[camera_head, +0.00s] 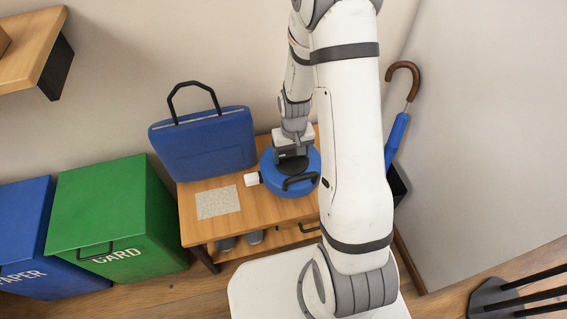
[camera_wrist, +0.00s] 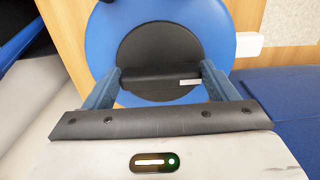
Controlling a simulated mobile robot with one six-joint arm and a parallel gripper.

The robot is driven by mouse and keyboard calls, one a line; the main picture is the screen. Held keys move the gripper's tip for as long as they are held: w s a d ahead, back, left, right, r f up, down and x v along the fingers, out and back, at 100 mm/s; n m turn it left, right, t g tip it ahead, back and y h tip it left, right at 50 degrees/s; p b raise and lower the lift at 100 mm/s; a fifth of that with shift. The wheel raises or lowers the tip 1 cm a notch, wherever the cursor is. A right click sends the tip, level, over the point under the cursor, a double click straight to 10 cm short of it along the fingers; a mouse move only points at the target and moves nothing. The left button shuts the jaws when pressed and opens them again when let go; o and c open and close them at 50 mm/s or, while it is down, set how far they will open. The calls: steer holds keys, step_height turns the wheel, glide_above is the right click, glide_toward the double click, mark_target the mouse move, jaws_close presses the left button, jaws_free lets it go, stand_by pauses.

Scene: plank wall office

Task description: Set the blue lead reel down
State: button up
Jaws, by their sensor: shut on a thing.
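The blue lead reel (camera_head: 307,161) is a round blue disc with a dark handle and a white plug at its left, seen at the right end of the small wooden table (camera_head: 240,241) in the head view. My gripper (camera_head: 291,160) is over it and shut on it. In the wrist view, the reel (camera_wrist: 215,28) shows its black centre between the fingers of my gripper (camera_wrist: 160,76). I cannot tell whether the reel touches the table top.
A blue case (camera_head: 203,144) with a black handle stands at the table's back left. A grey speckled mat (camera_head: 218,202) lies front left. Green (camera_head: 110,215) and blue (camera_head: 22,225) bins stand left of the table. A blue umbrella (camera_head: 397,132) leans at the right wall.

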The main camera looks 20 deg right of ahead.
mark_target(293, 161)
steer(key=shift+d+f+b, duration=0.1)
steer(key=shift+f+b, duration=0.3)
steer(key=shift+f, duration=1.35)
steer(key=shift+f, duration=0.2)
steer(key=o, duration=2)
